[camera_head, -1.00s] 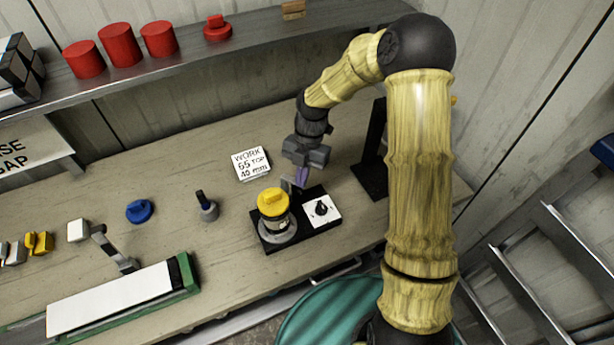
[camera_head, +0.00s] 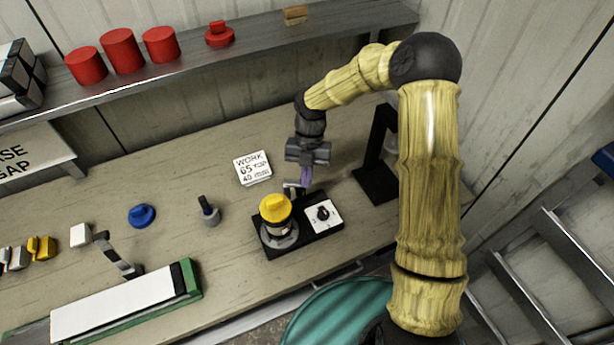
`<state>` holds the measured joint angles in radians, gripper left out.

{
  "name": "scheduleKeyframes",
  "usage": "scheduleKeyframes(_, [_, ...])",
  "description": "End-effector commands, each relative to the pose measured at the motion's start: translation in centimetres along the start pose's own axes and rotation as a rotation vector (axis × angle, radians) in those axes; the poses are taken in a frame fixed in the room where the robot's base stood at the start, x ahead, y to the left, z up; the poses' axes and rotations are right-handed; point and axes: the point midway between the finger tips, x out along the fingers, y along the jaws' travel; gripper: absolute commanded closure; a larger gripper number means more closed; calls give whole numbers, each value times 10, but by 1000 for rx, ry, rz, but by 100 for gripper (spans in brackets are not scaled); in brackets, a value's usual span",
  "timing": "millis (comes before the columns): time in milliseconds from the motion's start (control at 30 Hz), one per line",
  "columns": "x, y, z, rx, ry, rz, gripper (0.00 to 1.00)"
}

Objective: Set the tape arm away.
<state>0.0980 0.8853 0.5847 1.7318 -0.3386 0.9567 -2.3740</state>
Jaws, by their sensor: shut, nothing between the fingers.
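My gripper (camera_head: 304,180) is shut and empty, with purplish fingers pointing down just behind the black base (camera_head: 325,231) on the bench. A small grey arm-like piece (camera_head: 291,188) shows beside the fingertips at the back of this base. I cannot tell whether they touch. The base carries a grey round holder (camera_head: 279,238) with a yellow cap (camera_head: 275,208) and a white plate with a black knob (camera_head: 322,213). Another hinged grey arm (camera_head: 118,257) stands at the left behind the white-topped green block (camera_head: 187,279). Which one is the tape arm is not clear.
A white sign (camera_head: 252,168) lies behind the base. A black stand (camera_head: 376,180) is close to its right. A grey piece with a black post (camera_head: 208,211), a blue knob (camera_head: 142,215) and small blocks lie left. A shelf (camera_head: 260,38) with red cylinders runs behind.

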Motion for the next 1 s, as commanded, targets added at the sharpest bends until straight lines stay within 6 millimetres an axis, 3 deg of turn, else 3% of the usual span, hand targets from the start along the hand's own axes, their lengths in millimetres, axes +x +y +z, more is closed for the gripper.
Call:
scheduleKeyframes(367, [-8, -1, 0, 3, -4, 2, 100])
scheduleKeyframes(1000, [-83, 3, -10, -3, -1, 0, 100])
